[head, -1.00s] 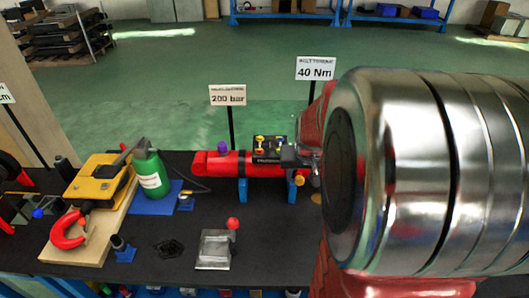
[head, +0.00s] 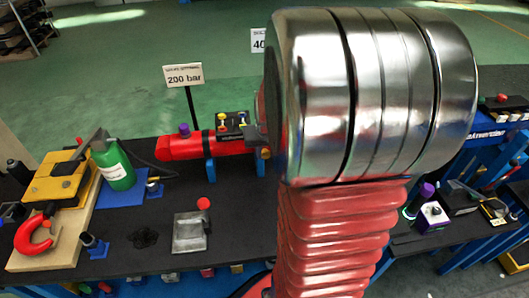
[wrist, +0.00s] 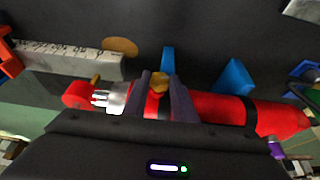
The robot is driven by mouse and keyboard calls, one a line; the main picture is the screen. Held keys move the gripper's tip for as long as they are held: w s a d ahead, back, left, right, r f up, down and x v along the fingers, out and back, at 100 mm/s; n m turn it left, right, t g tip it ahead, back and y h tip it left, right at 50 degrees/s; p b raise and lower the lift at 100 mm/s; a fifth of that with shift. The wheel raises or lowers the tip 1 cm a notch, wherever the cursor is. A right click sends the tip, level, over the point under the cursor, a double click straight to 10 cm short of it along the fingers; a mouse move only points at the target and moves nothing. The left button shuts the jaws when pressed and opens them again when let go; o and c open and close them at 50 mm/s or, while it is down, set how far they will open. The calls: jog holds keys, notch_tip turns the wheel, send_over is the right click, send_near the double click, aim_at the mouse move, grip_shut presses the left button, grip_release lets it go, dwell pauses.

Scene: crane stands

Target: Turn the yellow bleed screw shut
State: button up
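The yellow bleed screw (wrist: 158,83) shows in the wrist view as a small yellow-orange knob beside the red cylinder (wrist: 222,106). My gripper (wrist: 160,78) has its two dark fingers on either side of the screw. The screw seems to fill the gap between the fingertips, but I cannot tell whether they press on it. In the head view the red cylinder (head: 185,149) lies on blue supports, and a yellow-orange knob (head: 264,153) shows at its right end. My arm hides the gripper there.
A black block (head: 232,131) with small knobs and a purple cap (head: 184,130) sit on the cylinder. A grey plate with a red ball lever (head: 191,231) stands in front. A green bottle (head: 113,165) stands left. A grey ruler-marked bar (wrist: 70,58) shows in the wrist view.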

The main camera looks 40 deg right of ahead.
jog(key=c, duration=0.4)
jog(key=shift+a, duration=0.2)
jog(key=shift+s+d+m+t+y, duration=0.1)
jog(key=shift+d+m+t+y, duration=0.1)
jog(key=shift+t+y, duration=0.3)
jog(key=shift+s+d+m+t+y, duration=0.15)
jog(key=shift+t+y, duration=0.15)
jog(key=shift+y, duration=0.4)
jog(key=shift+d+f+t+y, duration=0.15)
jog(key=shift+t+y, duration=0.25)
jog(key=shift+y, duration=0.2)
jog(key=shift+s+d+f+m+t+y, duration=0.15)
jog(key=shift+f+m+t+y, duration=0.5)
jog(key=shift+t+y, duration=1.15)
jog(key=shift+s+d+f+m+t+y, duration=0.15)
jog(key=shift+f+m+t+y, duration=0.15)
jog(key=shift+m+t+y, duration=1.1)
jog(key=shift+s+d+f+m+t+y, duration=0.15)
jog(key=shift+f+m+t+y, duration=0.35)
jog(key=shift+t+y, duration=1.6)
jog(key=shift+w+t+h, duration=0.1)
jog(key=shift+t+h, duration=0.2)
jog(key=shift+t, duration=0.1)
